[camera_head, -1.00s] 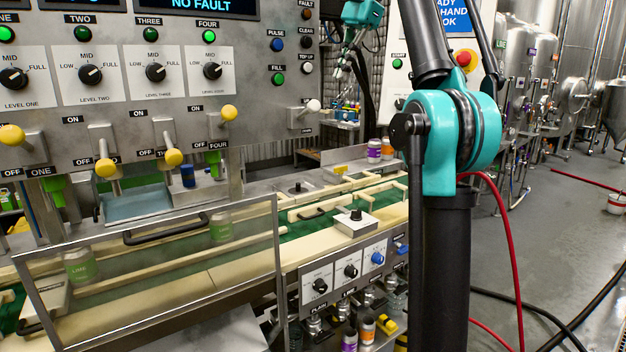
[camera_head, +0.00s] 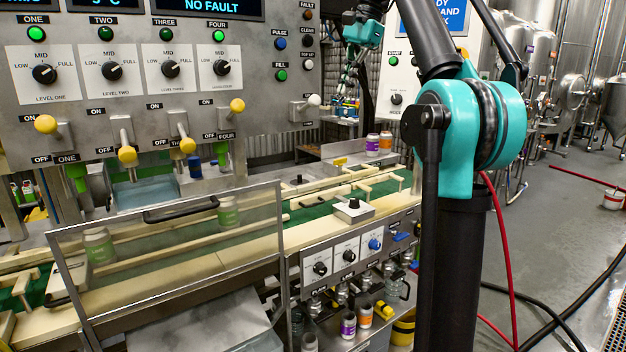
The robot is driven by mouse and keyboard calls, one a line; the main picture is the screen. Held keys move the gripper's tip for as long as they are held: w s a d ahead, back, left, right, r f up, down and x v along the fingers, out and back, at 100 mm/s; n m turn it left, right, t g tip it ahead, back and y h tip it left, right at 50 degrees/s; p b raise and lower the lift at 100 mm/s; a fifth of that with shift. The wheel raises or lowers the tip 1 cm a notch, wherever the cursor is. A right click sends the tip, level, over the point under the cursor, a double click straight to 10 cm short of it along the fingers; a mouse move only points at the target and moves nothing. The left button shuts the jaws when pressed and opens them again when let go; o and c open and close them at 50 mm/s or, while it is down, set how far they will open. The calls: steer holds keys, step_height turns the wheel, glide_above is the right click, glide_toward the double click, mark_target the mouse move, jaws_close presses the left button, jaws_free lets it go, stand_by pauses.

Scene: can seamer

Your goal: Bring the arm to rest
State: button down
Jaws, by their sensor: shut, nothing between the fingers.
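My arm rises at the right of the head view, with a teal elbow joint (camera_head: 455,140) on a black column and dark links running up and out of frame. My gripper (camera_head: 342,92) shows small behind the control panel's right edge, below a teal wrist (camera_head: 362,33). Its fingers point down and are together, with nothing visible between them. It appears apart from the conveyor and the cans. Part of the arm between elbow and wrist is outside the picture.
A control panel (camera_head: 150,110) with knobs and yellow-tipped levers fills the left. Below it, a conveyor (camera_head: 320,210) carries green-labelled cans behind a clear guard (camera_head: 170,260). Purple (camera_head: 372,145) and orange (camera_head: 386,142) cans stand at its far end. Red and black hoses cross the floor at right.

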steer(key=d+f+n+t+h, duration=0.1)
steer(key=d+f+n, duration=0.2)
steer(key=f, duration=1.2)
steer(key=d+f+n+t+h, duration=0.1)
steer(key=d+f+n, duration=0.15)
steer(key=f, duration=1.25)
steer(key=s+d+f+n+t, duration=0.1)
steer(key=s+d+f+n, duration=0.1)
steer(key=s+f, duration=0.9)
steer(key=s+d+f+n+h, duration=0.1)
steer(key=s+d+f+n, duration=0.1)
steer(key=s+f, duration=0.9)
step_height(320, 180, down, 6)
steer(key=shift+d+r+t, duration=0.1)
steer(key=shift+d+t, duration=0.3)
steer(key=shift+d, duration=0.3)
